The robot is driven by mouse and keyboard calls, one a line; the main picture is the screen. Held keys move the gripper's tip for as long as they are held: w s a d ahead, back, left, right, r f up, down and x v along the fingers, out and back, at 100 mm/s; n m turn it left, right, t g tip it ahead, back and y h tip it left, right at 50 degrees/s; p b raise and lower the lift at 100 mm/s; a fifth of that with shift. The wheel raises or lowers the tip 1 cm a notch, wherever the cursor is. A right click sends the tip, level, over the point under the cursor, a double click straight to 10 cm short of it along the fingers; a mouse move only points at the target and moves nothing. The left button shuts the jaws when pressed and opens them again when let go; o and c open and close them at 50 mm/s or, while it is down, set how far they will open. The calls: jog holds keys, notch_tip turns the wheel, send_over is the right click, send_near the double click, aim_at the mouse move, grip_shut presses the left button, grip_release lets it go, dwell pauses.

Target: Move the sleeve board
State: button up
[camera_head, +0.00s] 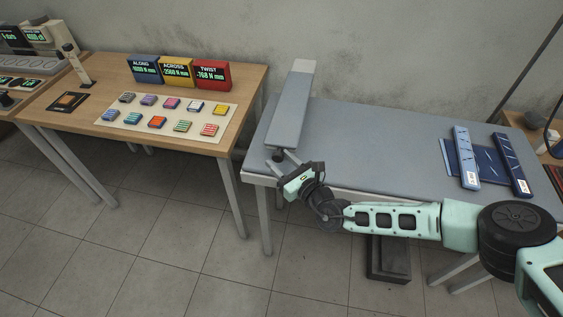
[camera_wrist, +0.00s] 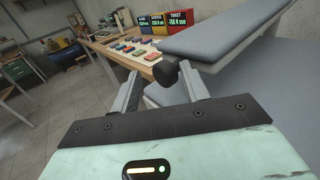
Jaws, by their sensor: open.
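The sleeve board (camera_head: 292,108) is a long grey padded board with a pale far end, standing raised over the left part of a grey padded table. My gripper (camera_head: 284,158) is at that near end. In the wrist view the open fingers (camera_wrist: 162,88) stand either side of the dark knob (camera_wrist: 165,73), with gaps showing; contact cannot be told.
The padded table (camera_head: 370,150) is clear in its middle. Two blue patterned bars (camera_head: 466,158) (camera_head: 512,164) lie on a dark blue mat (camera_head: 489,161) at its right. A wooden table (camera_head: 215,151) at left holds colored blocks and three displays (camera_head: 178,71) reading ALONG, ACROSS and TWIST.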

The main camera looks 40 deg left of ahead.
jog(key=shift+w+d, duration=0.1)
jog(key=shift+w, duration=0.2)
jog(key=b+v, duration=0.2)
jog(key=v, duration=1.5)
jog(key=shift+s+b, duration=0.35)
jog(key=shift+b, duration=0.05)
jog(key=shift+d, duration=0.15)
